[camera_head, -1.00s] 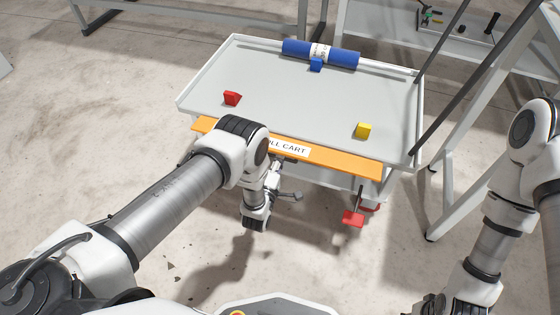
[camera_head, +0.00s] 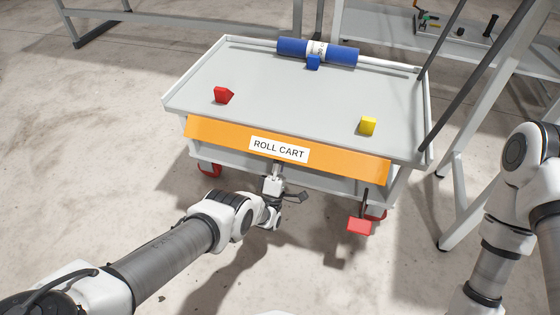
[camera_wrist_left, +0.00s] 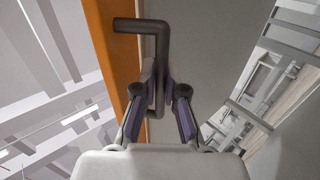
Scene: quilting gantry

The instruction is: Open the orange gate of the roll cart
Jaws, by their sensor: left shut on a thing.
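The orange gate (camera_head: 222,135) runs along the near edge of the grey roll cart (camera_head: 285,95), its "ROLL CART" label facing me. In the left wrist view the gripper (camera_wrist_left: 163,88) is shut on a dark bent handle (camera_wrist_left: 142,25) beside the orange gate panel (camera_wrist_left: 115,55). My right arm shows at the right, but its gripper is outside the frame.
On the tray lie a blue roll (camera_head: 292,48), a blue block (camera_head: 313,63), a red block (camera_head: 223,95) and a yellow block (camera_head: 368,126). A red pedal (camera_head: 359,226) sticks out below the cart. A grey frame (camera_head: 480,150) stands close at right.

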